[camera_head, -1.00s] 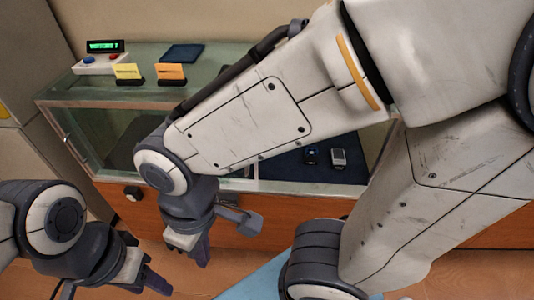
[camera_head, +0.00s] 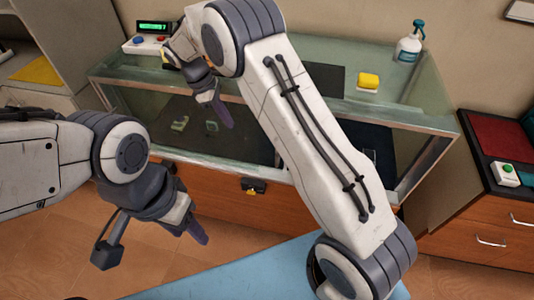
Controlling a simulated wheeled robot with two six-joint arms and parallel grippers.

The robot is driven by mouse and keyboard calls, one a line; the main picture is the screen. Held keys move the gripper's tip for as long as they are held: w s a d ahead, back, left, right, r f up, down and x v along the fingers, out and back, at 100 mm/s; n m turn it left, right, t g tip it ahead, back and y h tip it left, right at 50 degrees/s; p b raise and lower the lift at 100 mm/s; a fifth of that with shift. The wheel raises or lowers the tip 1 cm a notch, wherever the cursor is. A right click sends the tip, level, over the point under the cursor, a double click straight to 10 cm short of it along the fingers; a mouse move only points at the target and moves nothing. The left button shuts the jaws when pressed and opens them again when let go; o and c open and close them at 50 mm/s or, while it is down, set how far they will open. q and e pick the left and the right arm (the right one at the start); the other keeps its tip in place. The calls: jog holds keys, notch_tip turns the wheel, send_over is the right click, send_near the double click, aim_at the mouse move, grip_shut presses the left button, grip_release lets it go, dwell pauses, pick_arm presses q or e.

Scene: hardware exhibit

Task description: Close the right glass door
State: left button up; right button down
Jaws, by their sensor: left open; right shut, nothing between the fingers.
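A glass display case (camera_head: 440,118) with a greenish top stands across the middle. Its front left pane (camera_head: 150,112) looks dark, with small items behind it. The right part of the front is partly hidden by my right arm; a dark blue mat (camera_head: 378,138) shows inside there. A pale slanted frame edge (camera_head: 425,165) stands at the case's right end; I cannot tell whether it belongs to the right glass door or how far that door is open. My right gripper (camera_head: 222,112) is shut and empty, in front of the case's left half. My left gripper (camera_head: 193,228) is open and empty, lower, before the wooden base.
On the case top are a box with a green display (camera_head: 150,36), a yellow block (camera_head: 368,80) and a spray bottle (camera_head: 409,45). A small black and yellow piece (camera_head: 253,186) is on the wooden front. A drawer cabinet (camera_head: 480,225) stands close at right.

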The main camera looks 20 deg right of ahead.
jog(key=d+p+x, duration=0.2)
jog(key=p+x, duration=0.1)
jog(key=x, duration=0.8)
jog(key=d+r+p+x, duration=0.1)
jog(key=d+p+x, duration=0.1)
jog(key=x, duration=0.9)
jog(key=shift+s+p, duration=0.25)
jog(key=shift+p, duration=0.55)
jog(key=shift+d+r, duration=0.15)
